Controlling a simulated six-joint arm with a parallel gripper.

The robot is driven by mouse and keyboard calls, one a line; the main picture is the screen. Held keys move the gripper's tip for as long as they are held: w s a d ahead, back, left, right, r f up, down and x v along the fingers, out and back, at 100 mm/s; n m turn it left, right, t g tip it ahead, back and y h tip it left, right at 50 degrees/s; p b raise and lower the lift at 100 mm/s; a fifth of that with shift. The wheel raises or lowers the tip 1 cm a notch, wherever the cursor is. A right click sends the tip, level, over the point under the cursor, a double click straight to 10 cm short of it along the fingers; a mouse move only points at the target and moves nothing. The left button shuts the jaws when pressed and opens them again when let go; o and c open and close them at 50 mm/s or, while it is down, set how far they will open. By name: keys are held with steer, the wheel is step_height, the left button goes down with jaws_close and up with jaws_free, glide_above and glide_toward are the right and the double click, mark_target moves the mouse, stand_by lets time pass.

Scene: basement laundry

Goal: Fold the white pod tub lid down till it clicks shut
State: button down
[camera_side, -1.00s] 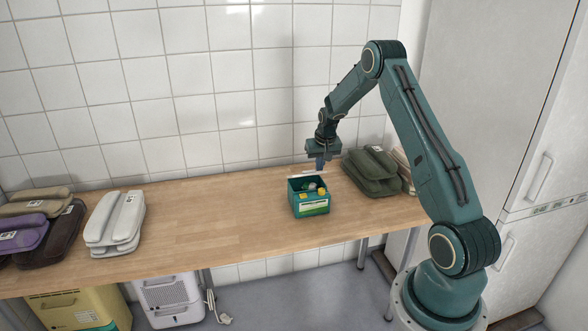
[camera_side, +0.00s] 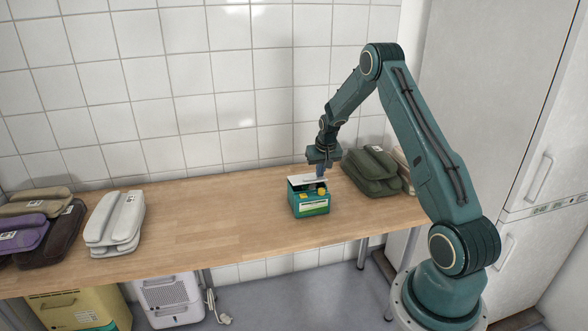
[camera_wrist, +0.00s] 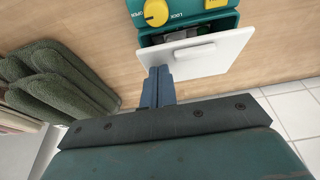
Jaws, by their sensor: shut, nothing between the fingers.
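The pod tub (camera_side: 310,205) is a teal box with a label on its front, standing on the wooden table. Its white lid (camera_side: 305,181) is partly lowered over the opening, tilted, with a gap at the front. In the wrist view the lid (camera_wrist: 200,58) shows as a white panel, with tub contents visible in the gap. A yellow round knob (camera_wrist: 156,12) sits on the tub between "OPEN" and "LOCK" markings. My gripper (camera_side: 320,176) is shut and empty, its fingertips at the lid's edge. In the wrist view the fingertips (camera_wrist: 158,72) appear against the lid's edge.
Folded green towels (camera_side: 372,171) lie close to the right of the tub. White folded bundles (camera_side: 116,222) and purple and brown ones lie at the left. The table (camera_side: 215,210) between them and the tub is clear. The tiled wall is behind.

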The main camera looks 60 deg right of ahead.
steer(key=shift+s+a+f, duration=0.15)
steer(key=shift+f, duration=0.75)
stand_by(0.8)
steer(key=shift+r, duration=0.1)
stand_by(0.4)
steer(key=shift+r, duration=3.9)
steer(key=shift+r, duration=0.1)
